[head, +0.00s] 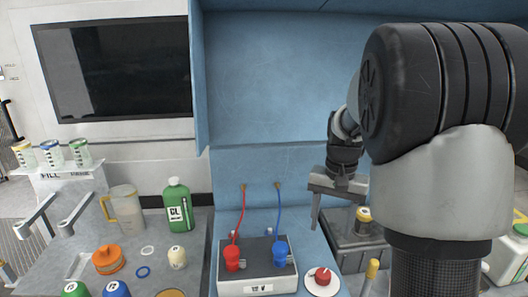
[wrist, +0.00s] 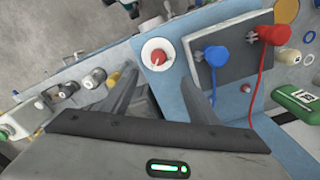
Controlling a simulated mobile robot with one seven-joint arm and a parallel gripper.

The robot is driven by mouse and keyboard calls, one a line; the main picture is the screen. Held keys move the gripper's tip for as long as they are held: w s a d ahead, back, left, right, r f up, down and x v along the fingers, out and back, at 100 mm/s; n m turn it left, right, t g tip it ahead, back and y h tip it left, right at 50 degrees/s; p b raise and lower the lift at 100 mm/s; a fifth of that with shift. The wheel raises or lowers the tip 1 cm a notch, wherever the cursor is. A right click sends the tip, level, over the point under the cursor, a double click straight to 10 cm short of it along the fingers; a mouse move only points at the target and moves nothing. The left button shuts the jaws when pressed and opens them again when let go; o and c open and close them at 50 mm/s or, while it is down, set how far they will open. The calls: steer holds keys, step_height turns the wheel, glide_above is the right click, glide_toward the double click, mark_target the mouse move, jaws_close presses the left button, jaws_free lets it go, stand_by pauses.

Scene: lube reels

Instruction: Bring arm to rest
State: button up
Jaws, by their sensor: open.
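My gripper (head: 338,205) hangs in the air above the blue bench, right of the reel box, with its fingers pointing down. In the wrist view its two fingers (wrist: 168,92) stand wide apart with nothing between them touching either one. My arm's large upper links cover the right part of the head view. A red knob on a white round dial (wrist: 157,54) lies beyond the fingertips; the dial also shows in the head view (head: 322,281), below my gripper.
A grey box (head: 258,285) carries a red and a blue fitting with hoses. A grey tray (head: 355,249) stands right, near my gripper. A blue wall (head: 270,100) rises behind.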

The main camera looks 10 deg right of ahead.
steer(key=s+a+r+n+t+p, duration=0.1)
steer(key=s+a+r+n+t, duration=0.1)
steer(key=s+r, duration=0.5)
steer(key=s+a+r+n+t+p, duration=0.2)
steer(key=s+a+r, duration=0.5)
steer(key=s, duration=0.6)
steer(key=shift+s+n+t, duration=0.15)
steer(key=shift+n+t, duration=0.55)
steer(key=shift+n, duration=0.3)
